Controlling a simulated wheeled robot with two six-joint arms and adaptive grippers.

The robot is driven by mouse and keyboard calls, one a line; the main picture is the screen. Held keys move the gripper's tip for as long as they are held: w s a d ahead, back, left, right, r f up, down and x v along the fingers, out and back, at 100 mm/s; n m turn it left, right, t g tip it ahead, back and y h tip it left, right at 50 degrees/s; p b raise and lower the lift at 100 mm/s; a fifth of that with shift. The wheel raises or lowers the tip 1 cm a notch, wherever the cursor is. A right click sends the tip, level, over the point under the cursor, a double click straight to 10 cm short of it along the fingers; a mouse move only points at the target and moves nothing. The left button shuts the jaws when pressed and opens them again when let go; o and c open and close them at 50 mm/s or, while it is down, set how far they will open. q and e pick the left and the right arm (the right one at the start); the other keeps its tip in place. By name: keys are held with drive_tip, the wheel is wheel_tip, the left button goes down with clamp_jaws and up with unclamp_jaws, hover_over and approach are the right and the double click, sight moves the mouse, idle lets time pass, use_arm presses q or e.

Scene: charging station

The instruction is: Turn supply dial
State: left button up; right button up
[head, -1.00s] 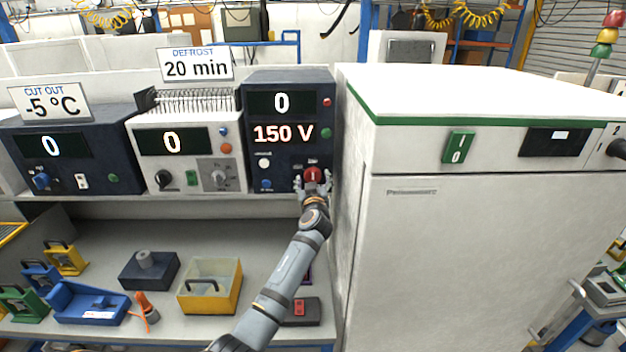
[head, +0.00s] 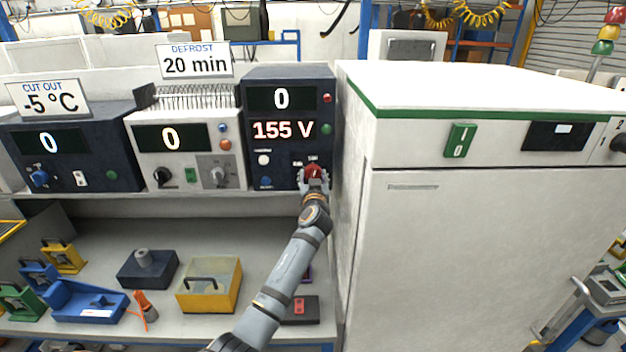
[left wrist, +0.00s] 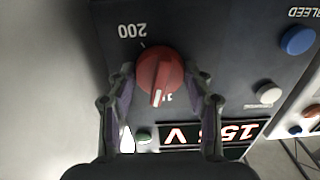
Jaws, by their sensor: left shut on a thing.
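The supply unit (head: 255,150) is a dark blue box at the right end of the shelf. Its upper display reads 0 and its lower display (head: 283,130) reads 155 V. The red supply dial (head: 314,171) is at its lower right. In the left wrist view the dial (left wrist: 160,75) has a white pointer mark, with a 200 label printed near it. My left gripper (head: 314,182) is at the dial, with its fingers (left wrist: 160,86) on both sides of it, shut on it. My right gripper is out of view.
A white cabinet (head: 480,240) with a green-striped top stands close on the right. A white unit (head: 190,155) with knobs stands left of the supply unit. On the lower shelf are a yellow box (head: 208,300) and a blue tray (head: 88,305).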

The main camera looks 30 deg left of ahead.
use_arm(q)
drive_tip(key=shift+m, duration=1.5)
drive_tip(key=o, duration=1.1)
drive_tip(key=shift+o, duration=0.2)
drive_tip(key=v, duration=1.2)
